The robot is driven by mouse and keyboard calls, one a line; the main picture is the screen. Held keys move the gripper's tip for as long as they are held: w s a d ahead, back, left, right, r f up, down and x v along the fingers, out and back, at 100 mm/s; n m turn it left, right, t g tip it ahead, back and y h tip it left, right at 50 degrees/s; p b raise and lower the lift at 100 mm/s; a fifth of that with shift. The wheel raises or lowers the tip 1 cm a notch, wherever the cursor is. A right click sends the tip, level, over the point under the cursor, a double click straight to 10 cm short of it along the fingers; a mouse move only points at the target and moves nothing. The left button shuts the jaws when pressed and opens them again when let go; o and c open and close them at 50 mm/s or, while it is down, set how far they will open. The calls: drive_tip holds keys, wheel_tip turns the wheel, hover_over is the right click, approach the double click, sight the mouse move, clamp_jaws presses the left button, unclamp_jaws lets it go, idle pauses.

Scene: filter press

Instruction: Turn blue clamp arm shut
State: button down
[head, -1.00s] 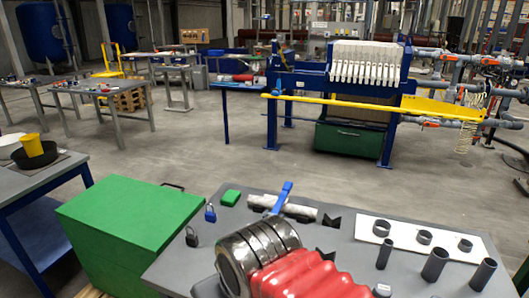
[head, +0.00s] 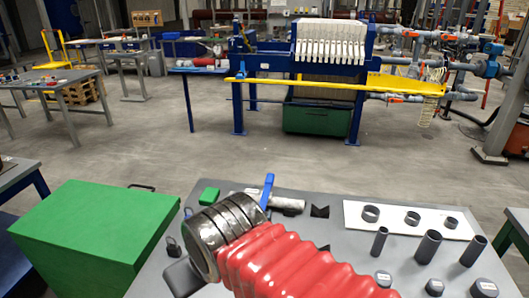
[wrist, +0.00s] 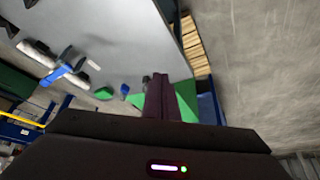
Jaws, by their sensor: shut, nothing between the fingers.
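The blue clamp arm (head: 267,190) stands up from a pale pipe piece (head: 287,203) on the grey workbench, just behind my red-sleeved arm. Its lower end is partly hidden by my arm in the head view. In the wrist view the blue clamp arm (wrist: 62,72) lies across the pale pipe (wrist: 38,56), at the left. My gripper (wrist: 168,84) is shut and empty. Its dark fingers point over the bench edge, well to the right of the clamp arm and apart from it.
The grey workbench (head: 335,238) also holds a green block (head: 209,196), padlocks (head: 172,246), a white board (head: 392,217) with rings, and several dark tubes (head: 428,246). A green cabinet (head: 92,235) stands left of it. The filter press (head: 325,82) is behind, across clear floor.

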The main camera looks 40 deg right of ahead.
drive_tip(key=w+d+r+n, duration=0.3)
drive_tip(key=w+d+r, duration=0.7)
drive_tip(key=w+d, duration=0.4)
drive_tip(key=w+d+r+n, duration=0.1)
drive_tip(key=w+d+n, duration=0.1)
drive_tip(key=d, duration=0.8)
drive_tip(key=w+d+r+n, duration=0.1)
drive_tip(key=d+n, duration=0.1)
drive_tip(key=d, duration=0.9)
drive_tip(key=shift+w+d+r+g+h, duration=0.3)
drive_tip(key=shift+w+r, duration=0.1)
drive_tip(key=d+x, duration=0.2)
drive_tip(key=x, duration=1.1)
drive_tip(key=shift+w, duration=0.35)
